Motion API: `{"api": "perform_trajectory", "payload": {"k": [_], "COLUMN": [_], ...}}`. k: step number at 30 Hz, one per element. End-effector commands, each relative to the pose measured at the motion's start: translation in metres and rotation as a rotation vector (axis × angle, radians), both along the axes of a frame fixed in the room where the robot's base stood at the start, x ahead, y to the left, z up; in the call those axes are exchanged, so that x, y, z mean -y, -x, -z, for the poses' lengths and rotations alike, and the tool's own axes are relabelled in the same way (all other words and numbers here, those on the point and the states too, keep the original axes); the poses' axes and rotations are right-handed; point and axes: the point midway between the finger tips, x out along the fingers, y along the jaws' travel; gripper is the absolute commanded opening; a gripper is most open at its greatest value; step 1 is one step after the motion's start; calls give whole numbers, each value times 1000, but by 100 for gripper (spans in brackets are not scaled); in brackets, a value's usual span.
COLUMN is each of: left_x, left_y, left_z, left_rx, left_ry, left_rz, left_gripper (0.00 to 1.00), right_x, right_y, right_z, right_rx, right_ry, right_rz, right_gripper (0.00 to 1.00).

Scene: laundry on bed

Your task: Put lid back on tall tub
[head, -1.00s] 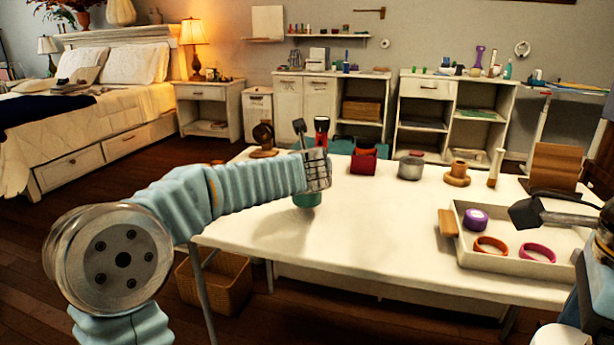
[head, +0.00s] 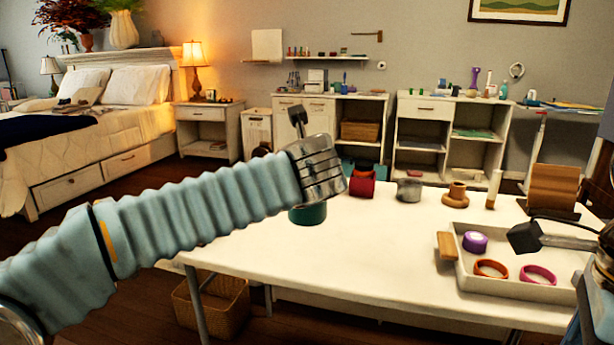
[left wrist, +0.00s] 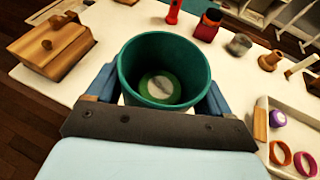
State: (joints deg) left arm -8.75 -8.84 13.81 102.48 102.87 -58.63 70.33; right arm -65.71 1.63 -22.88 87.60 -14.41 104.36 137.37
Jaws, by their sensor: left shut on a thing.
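A green open-topped tub (head: 308,213) stands on the white table, partly hidden under my left gripper in the head view. In the left wrist view I look down into the tub (left wrist: 165,65). A round green-and-white thing (left wrist: 160,86) shows at its bottom. My left gripper (left wrist: 163,85) has one blue finger on each side of the tub and is shut on it. I cannot pick out a loose lid for certain. A dark block-ended part (head: 525,237) reaches in from the right over the tray; I cannot tell whether it is my right gripper.
A white tray (head: 460,285) at the right holds a purple roll (head: 474,242), an orange ring (head: 490,268) and a pink ring (head: 538,275). A red box (head: 362,185) and a grey pot (head: 409,190) stand behind. A wooden box (left wrist: 50,50) is at the far left.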

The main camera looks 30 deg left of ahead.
Motion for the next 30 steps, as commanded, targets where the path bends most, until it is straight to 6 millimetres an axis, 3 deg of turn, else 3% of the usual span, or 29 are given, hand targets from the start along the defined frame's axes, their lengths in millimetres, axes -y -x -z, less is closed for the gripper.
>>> {"api": "perform_trajectory", "payload": {"k": [7,8,18,30], "left_x": [0,0,0,0], "left_y": [0,0,0,0], "left_z": [-1,-1,0,-1], "left_rx": [1,1,1,1], "left_ry": [0,0,0,0], "left_rz": [0,0,0,0], "left_gripper": [46,76,26,26], "right_x": [0,0,0,0], "right_y": [0,0,0,0], "right_z": [0,0,0,0], "right_rx": [0,0,0,0], "right_ry": [0,0,0,0], "right_rz": [0,0,0,0], "right_gripper": [50,50,50,50]}}
